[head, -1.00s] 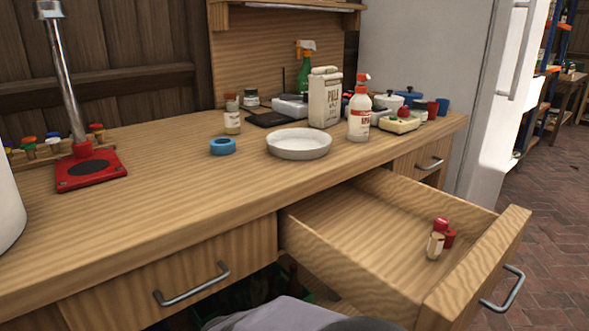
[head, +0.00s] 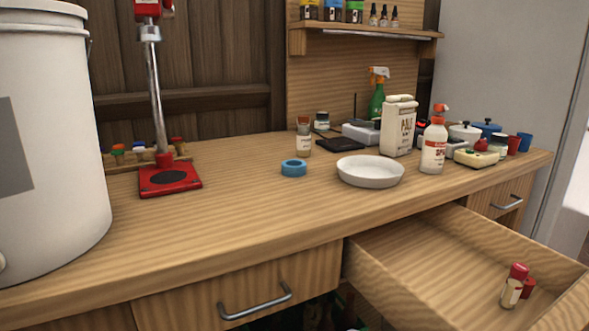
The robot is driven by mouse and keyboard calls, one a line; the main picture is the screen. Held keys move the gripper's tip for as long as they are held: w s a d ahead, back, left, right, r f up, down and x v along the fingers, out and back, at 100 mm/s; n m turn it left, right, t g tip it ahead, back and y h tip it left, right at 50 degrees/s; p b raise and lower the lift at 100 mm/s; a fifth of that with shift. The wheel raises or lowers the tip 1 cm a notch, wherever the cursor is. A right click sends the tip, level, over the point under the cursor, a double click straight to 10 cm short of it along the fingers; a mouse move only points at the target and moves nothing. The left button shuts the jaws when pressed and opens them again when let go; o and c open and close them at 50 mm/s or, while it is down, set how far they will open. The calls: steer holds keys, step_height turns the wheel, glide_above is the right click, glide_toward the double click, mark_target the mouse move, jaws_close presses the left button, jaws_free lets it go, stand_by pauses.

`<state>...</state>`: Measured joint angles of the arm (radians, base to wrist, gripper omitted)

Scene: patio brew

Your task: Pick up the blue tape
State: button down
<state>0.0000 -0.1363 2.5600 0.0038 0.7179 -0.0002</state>
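The blue tape (head: 294,168) is a small ring roll lying flat on the wooden workbench (head: 235,205), near its middle. It sits just left of a shallow white dish (head: 370,172), with a small gap between them. A small jar with a brown cap (head: 304,137) stands behind it. Nothing covers the tape. My gripper is not in view.
A red press stand (head: 170,178) and a large white bucket (head: 50,140) stand at left. White bottles (head: 433,147) and a green spray bottle (head: 376,98) stand at right. An open drawer (head: 450,260) juts out in front, holding small bottles (head: 512,290). Bench left of the tape is clear.

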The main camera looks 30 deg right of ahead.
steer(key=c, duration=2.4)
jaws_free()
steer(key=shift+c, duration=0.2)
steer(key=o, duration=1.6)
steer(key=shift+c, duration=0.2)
